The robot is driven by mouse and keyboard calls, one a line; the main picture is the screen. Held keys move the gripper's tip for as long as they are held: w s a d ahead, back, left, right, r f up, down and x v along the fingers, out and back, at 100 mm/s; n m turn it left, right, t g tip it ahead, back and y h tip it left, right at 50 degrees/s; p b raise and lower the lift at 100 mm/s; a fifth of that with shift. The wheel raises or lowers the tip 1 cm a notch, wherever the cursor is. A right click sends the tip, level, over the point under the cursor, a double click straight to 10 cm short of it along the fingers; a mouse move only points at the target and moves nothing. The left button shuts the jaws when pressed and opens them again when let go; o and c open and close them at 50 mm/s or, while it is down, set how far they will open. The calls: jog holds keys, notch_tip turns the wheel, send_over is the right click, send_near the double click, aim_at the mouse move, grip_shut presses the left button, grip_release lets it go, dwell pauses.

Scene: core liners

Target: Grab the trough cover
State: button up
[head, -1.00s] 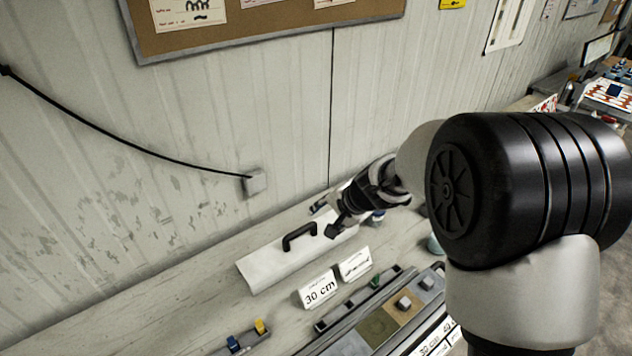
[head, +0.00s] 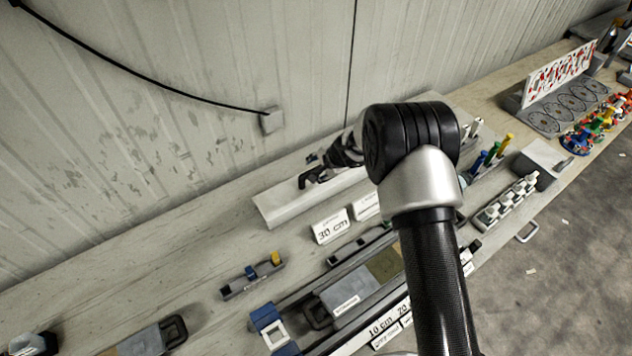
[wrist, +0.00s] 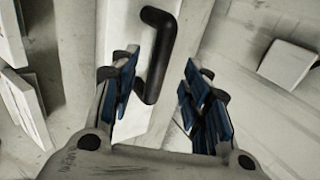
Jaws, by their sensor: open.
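The trough cover (head: 282,204) is a long white piece with a black bar handle on top. It lies on the bench near the wall. In the wrist view the handle (wrist: 157,50) stands on the white cover (wrist: 122,25), its near end between my fingertips and closer to the left one. My gripper (wrist: 162,72) is open, with blue pads on both fingers, and holds nothing. In the head view my gripper (head: 322,168) is at the handle, and my arm hides the cover's right part. I cannot tell whether a finger touches the handle.
A "30 cm" card (head: 331,227) and another card stand in front of the cover. A small rack (head: 252,278) with blue and yellow pieces and long trays lie nearer. The wall (head: 200,120) is close behind. Bare bench lies left of the cover.

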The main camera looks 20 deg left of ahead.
aim_at(315, 170)
jog(key=shift+p+x, duration=0.5)
jog(key=shift+x, duration=2.2)
jog(key=shift+w, duration=0.1)
jog(key=shift+d, duration=0.1)
jog(key=shift+c, duration=0.4)
grip_shut()
